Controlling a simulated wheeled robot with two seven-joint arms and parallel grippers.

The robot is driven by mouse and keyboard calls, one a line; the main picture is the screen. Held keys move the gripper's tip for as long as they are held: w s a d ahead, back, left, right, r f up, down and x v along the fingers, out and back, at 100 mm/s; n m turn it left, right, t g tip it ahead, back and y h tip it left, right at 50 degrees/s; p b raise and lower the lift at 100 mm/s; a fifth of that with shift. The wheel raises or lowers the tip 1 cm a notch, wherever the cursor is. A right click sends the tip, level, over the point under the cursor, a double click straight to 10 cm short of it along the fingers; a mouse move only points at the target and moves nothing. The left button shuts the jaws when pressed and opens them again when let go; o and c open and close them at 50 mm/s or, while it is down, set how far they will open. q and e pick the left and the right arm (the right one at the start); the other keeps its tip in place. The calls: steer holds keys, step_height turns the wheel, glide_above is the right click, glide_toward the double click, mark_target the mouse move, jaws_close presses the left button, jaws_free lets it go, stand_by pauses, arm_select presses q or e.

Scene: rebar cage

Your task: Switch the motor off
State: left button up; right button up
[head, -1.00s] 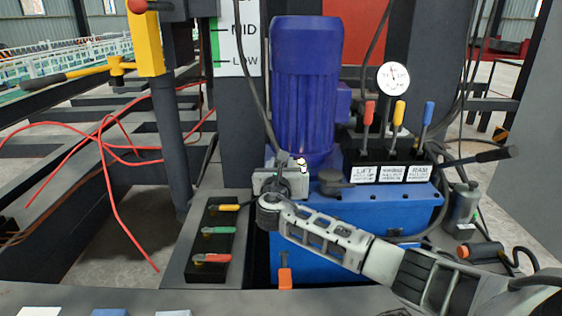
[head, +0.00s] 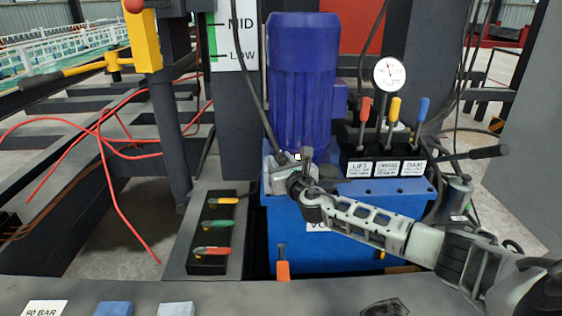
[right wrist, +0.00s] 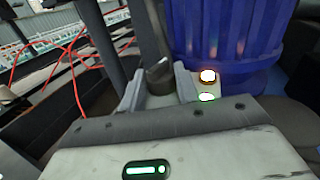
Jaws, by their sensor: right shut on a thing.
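The motor (head: 303,85) is a tall blue ribbed cylinder standing on a blue tank (head: 340,215). A pale grey switch box (head: 280,173) sits at its lower front. My right gripper (head: 303,172) is at this box, and the arm reaches in from the right. The right wrist view shows a dark switch knob (right wrist: 160,75) between the two fingers, which are shut on it. The gripper hides part of the box. My left gripper is not in view.
Red, yellow and blue levers (head: 390,125) and a round gauge (head: 389,74) stand right of the motor. A black lever (head: 470,153) sticks out rightward. A panel with yellow, green and red handles (head: 213,230) lies left of the tank. Red hoses (head: 108,185) hang further left.

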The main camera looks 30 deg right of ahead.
steer(key=shift+f, duration=0.15)
steer(key=o, duration=1)
steer(key=shift+c, duration=0.2)
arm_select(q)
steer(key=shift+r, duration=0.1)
arm_select(e)
steer(key=shift+s, duration=0.1)
steer(key=shift+s+a, duration=0.1)
steer(key=shift+s, duration=0.15)
steer(key=v, duration=0.1)
steer(key=p+v, duration=0.1)
steer(key=v, duration=0.1)
steer(key=p+v, duration=0.1)
steer(key=shift+s+a+r, duration=0.1)
steer(key=shift+s+r, duration=0.15)
steer(key=shift+s, duration=0.15)
arm_select(q)
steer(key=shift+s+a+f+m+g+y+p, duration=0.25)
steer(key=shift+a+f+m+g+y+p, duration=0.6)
steer(key=shift+p, duration=0.5)
arm_select(e)
glide_toward(282, 161)
steer(key=shift+v, duration=2.9)
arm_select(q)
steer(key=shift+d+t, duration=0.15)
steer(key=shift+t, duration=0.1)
arm_select(e)
steer(key=shift+f, duration=0.1)
